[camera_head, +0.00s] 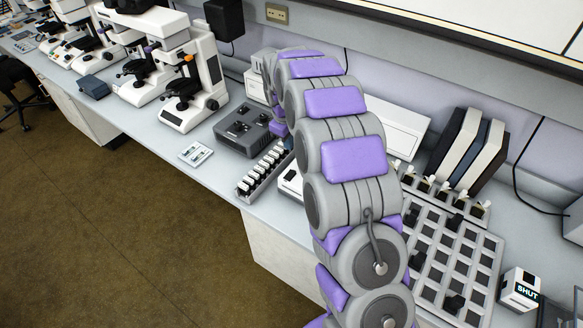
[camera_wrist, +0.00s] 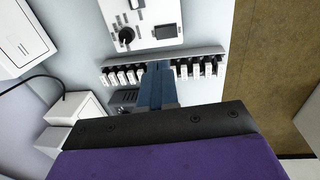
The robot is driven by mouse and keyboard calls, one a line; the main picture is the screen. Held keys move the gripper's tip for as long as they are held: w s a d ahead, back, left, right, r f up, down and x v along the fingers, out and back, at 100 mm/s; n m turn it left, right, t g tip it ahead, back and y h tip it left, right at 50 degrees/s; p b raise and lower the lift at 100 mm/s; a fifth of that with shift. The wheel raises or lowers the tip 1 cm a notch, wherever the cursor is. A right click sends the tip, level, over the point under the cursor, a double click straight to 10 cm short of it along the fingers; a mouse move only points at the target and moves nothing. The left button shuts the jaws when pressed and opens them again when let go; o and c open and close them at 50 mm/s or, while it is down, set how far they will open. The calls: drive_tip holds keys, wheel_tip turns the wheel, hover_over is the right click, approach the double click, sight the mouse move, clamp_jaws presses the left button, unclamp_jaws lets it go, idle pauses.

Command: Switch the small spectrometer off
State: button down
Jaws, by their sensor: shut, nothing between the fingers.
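No label reading spectrometer is legible, so I cannot tell for sure which instrument is the small spectrometer. A white box with a black knob and a dark panel (camera_wrist: 152,18) lies at the top of the wrist view, and part of it shows beside my arm in the head view (camera_head: 291,183). My gripper (camera_wrist: 158,68) is shut and empty, its blue-grey fingers together. The fingertips overlap the middle of a grey rack (camera_wrist: 221,50) with a row of white-and-black pieces; I cannot tell whether they touch it. In the head view my arm hides most of the gripper.
A dark grey control box (camera_head: 240,132) and white microscopes (camera_head: 195,95) stand left of my arm. A slotted grey tray (camera_head: 487,255) and a box marked SHUT (camera_head: 520,288) are right. A corded white box (camera_wrist: 75,108) is near the wall.

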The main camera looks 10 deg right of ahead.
sight(292, 173)
drive_tip(key=f+b, duration=0.1)
drive_tip(key=f, duration=0.3)
drive_tip(key=f+b, duration=0.1)
drive_tip(key=f, duration=0.4)
drive_tip(key=w+d+f+b, duration=0.1)
drive_tip(key=f+b, duration=0.1)
drive_tip(key=f, duration=0.3)
drive_tip(key=shift+w, duration=0.1)
drive_tip(key=shift+d+p, duration=0.1)
drive_tip(key=shift+p, duration=0.75)
drive_tip(key=shift+f, duration=0.2)
